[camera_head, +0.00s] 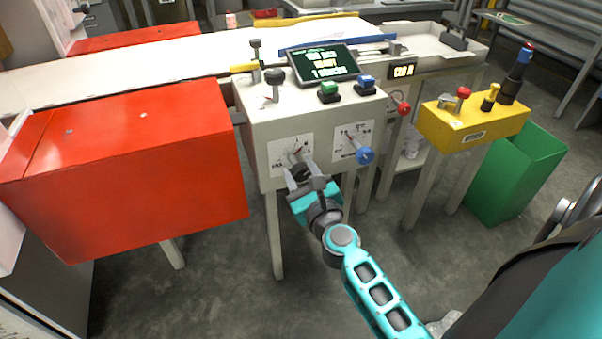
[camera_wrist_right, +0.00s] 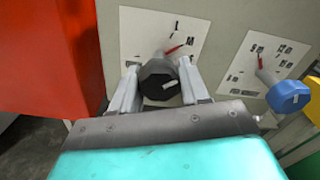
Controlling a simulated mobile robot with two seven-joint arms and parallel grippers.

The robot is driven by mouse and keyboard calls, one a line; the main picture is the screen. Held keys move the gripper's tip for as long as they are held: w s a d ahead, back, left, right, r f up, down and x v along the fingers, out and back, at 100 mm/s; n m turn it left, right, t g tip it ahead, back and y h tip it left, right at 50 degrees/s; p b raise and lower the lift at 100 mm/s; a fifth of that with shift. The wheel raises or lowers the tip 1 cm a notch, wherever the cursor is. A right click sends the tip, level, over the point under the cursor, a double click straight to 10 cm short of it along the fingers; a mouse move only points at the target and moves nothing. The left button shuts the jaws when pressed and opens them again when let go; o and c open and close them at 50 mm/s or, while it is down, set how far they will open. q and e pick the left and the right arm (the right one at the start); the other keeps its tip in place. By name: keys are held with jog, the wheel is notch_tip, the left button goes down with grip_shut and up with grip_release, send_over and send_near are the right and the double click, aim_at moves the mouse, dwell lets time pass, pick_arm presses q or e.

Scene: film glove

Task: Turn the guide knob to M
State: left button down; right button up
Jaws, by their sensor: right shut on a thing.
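A black knob (camera_head: 300,172) sits on the front of the grey machine, before the left white dial plate (camera_head: 276,155). My right gripper (camera_head: 300,174) is shut on this knob, one finger on each side. In the right wrist view, the black knob (camera_wrist_right: 160,82) has a pale mark on its face. A red pointer (camera_wrist_right: 174,49) behind it points up and right, towards the letter M (camera_wrist_right: 193,41). A blue knob (camera_head: 364,155) sits to the right on a second dial plate (camera_head: 352,135). My left gripper is not in view.
A red box-shaped cover (camera_head: 130,160) stands close to the left of the dials. A screen (camera_head: 324,64) and green (camera_head: 329,90) and blue (camera_head: 366,84) buttons are on top. A yellow control box (camera_head: 470,128) and green bin (camera_head: 515,175) stand right.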

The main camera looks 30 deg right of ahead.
jog(key=shift+m, duration=0.3)
jog(key=o, duration=1)
jog(key=shift+o, duration=0.2)
jog(key=shift+s, duration=0.15)
jog(key=shift+s+a+f, duration=0.1)
jog(key=shift+s+a, duration=0.05)
jog(key=shift+s, duration=0.2)
jog(key=v, duration=1.2)
jog(key=shift+b, duration=0.3)
